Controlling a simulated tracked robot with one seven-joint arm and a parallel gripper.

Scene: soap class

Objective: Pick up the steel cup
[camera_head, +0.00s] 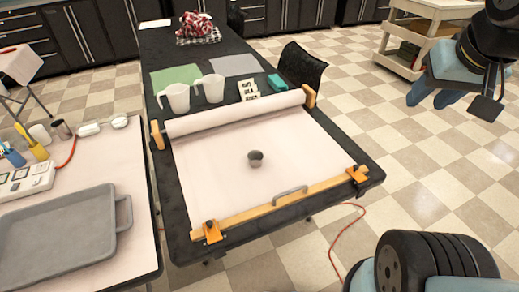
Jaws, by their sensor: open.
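A small dark grey metallic cup (255,158) stands upright near the middle of the pale paper sheet on the black table. Another grey metal-looking cup (61,129) stands at the back of the left table, beside a white cup. I cannot tell for certain which of the two is the steel one. My gripper (427,100) is at the upper right, with its blue fingers apart and empty. It is over the floor to the right of the table, well apart from both cups.
A paper roll (235,112) lies behind the sheet; a wooden bar with a grey handle (290,191) and orange clamps (212,231) cross its front. White jugs (175,97) stand behind. A grey tray (60,232) fills the left table's front. Paper around the central cup is clear.

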